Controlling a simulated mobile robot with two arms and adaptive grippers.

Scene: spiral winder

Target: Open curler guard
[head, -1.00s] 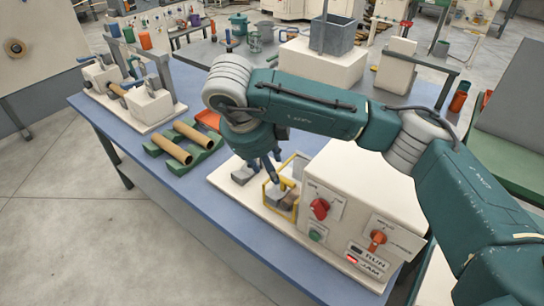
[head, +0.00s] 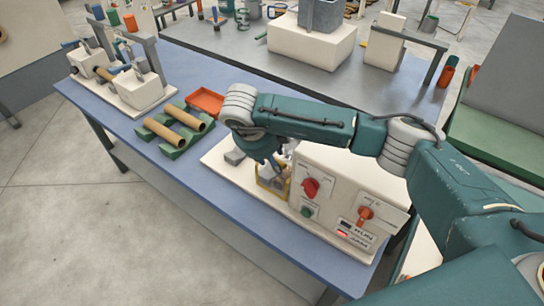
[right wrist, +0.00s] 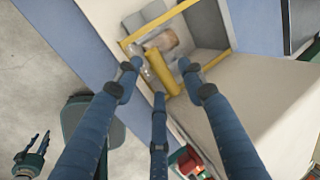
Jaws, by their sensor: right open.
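The curler guard is a yellow-edged frame (head: 272,188) on the winder machine's base, left of the white control box (head: 345,175). My right gripper (head: 270,163) is over it, fingers pointing down and partly covering it. In the right wrist view the fingers (right wrist: 158,72) are spread around a yellow bar (right wrist: 163,74) of the guard and do not close on it. A tan piece (right wrist: 162,42) lies inside the frame. My left gripper (right wrist: 32,155) shows small at the lower left there, its fingers apart, away from the guard.
The box carries a red knob (head: 311,188), green button (head: 306,211), orange switch (head: 366,213) and a lit red JAM lamp (head: 343,234). Two tan tubes on green cradles (head: 173,152) and an orange tray (head: 206,101) sit left. The blue front table edge is clear.

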